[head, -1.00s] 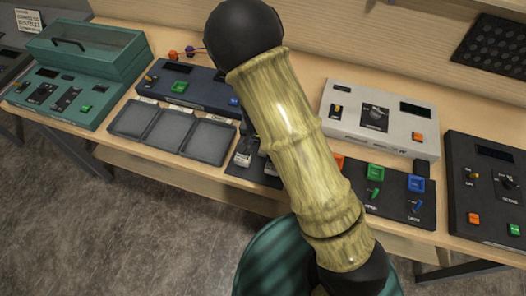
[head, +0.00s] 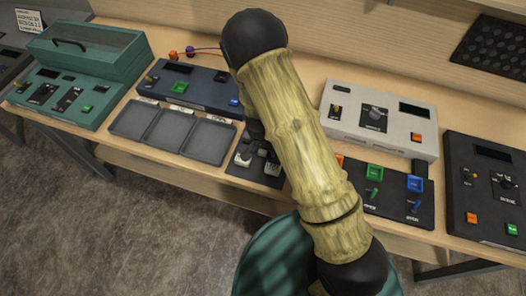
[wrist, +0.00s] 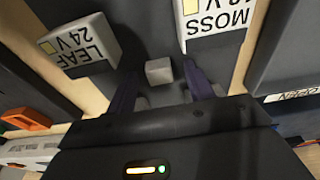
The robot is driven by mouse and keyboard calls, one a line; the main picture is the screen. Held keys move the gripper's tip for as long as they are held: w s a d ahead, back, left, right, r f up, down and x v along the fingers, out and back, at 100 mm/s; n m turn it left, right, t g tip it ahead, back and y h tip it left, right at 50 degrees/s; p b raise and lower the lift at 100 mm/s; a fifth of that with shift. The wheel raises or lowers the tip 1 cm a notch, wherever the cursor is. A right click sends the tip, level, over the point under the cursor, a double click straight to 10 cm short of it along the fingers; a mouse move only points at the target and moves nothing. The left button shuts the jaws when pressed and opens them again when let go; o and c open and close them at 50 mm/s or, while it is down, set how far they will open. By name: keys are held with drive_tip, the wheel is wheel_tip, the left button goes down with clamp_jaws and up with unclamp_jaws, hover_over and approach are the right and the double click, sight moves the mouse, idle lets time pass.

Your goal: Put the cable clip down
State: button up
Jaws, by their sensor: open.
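My gripper (wrist: 160,82) shows in the wrist view with its two dark purple fingers apart. A small light grey block (wrist: 158,70) lies between and just beyond the fingertips on a dark panel. It may be the cable clip, but I cannot tell for sure. Whether a finger touches it is unclear. A grey block labelled LEAF 24 V (wrist: 80,45) is to the left, and one labelled MOSS (wrist: 215,22) is to the right. In the head view my arm hides most of the gripper, above the small dark panel (head: 238,169) at the bench's front edge.
Three shallow grey trays (head: 203,140) lie left of the panel. A blue-grey console (head: 205,90) stands behind them. A white console (head: 375,118) and a black switch panel (head: 400,208) are to the right. A green lidded console (head: 80,95) stands far left.

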sight(263, 151)
drive_tip(key=c, duration=1.1)
drive_tip(key=shift+r, duration=0.15)
wheel_tip(263, 151, up, 10)
drive_tip(key=shift+f, duration=0.1)
drive_tip(key=shift+f, duration=0.1)
idle(0.6)
